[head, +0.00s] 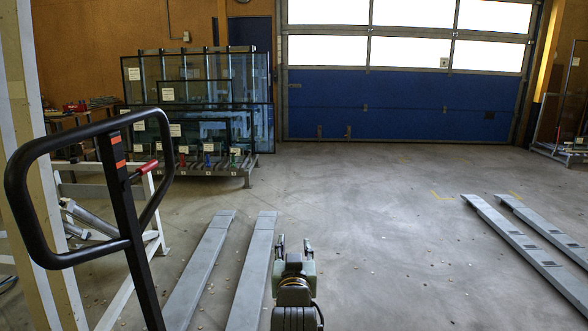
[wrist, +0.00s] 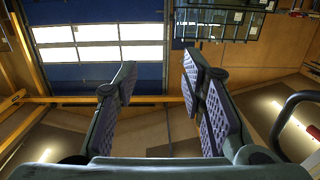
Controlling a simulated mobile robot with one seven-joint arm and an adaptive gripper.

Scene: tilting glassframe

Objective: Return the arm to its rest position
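My gripper (head: 294,245) shows at the bottom middle of the head view, at the end of my arm, with its fingers pointing away toward the blue door. In the wrist view my gripper (wrist: 160,85) has its two padded fingers spread wide apart with nothing between them. It is open and touches nothing that I can see. The wrist view looks out over the fingers to the door and wall, which appear upside down. Most of my arm is out of view.
A pallet truck handle (head: 128,190) stands close at the left, with grey forks (head: 250,270) on the floor near my arm. A rack of glass panes (head: 195,100) stands at the back left. Grey rails (head: 530,250) lie at the right. The middle floor (head: 380,220) is clear.

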